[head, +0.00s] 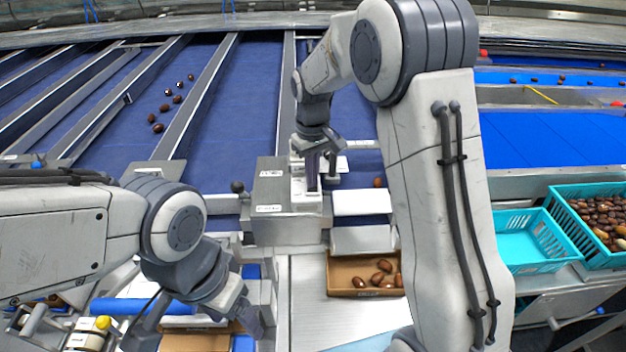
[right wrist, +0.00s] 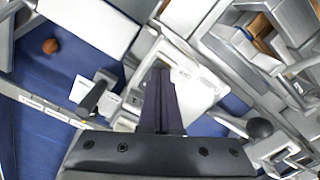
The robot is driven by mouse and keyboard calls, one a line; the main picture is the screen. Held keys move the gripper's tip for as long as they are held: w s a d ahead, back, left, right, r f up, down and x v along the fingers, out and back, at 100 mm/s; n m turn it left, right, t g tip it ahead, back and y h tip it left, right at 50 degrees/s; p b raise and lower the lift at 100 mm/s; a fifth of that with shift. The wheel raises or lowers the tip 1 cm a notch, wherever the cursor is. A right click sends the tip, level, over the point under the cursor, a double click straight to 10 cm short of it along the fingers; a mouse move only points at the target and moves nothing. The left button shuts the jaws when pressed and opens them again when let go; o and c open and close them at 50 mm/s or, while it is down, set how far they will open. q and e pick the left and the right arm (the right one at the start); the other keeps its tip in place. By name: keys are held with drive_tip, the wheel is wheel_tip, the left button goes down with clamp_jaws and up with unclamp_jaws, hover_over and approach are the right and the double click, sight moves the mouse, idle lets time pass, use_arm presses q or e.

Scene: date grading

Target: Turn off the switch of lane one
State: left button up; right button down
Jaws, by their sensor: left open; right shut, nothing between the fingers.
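A white switch plate (head: 306,203) sits on the grey metal housing (head: 268,188) at the lane ends. My right gripper (head: 313,182) is shut and empty, its fingertips over or against this plate. In the right wrist view the shut fingers (right wrist: 163,95) cover part of the white plate (right wrist: 200,92), so I cannot tell the switch position or whether they touch. The labels are too small to read, so I cannot tell which lane it serves. My left gripper (head: 196,326) is open and empty at lower left, well away from the plate.
A black ball-knob lever (head: 238,187) stands left of the housing. Dates lie on a blue lane (head: 140,135) and in a brown cardboard box (head: 340,292). Turquoise crates (head: 548,265) stand at right; one is empty. Metal dividers separate the lanes.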

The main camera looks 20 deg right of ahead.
use_arm(q)
wheel_tip(320, 180, up, 6)
drive_tip(key=p, duration=0.5)
drive_tip(key=shift+f, duration=0.2)
use_arm(e)
wheel_tip(320, 180, up, 6)
drive_tip(key=shift+r, duration=0.15)
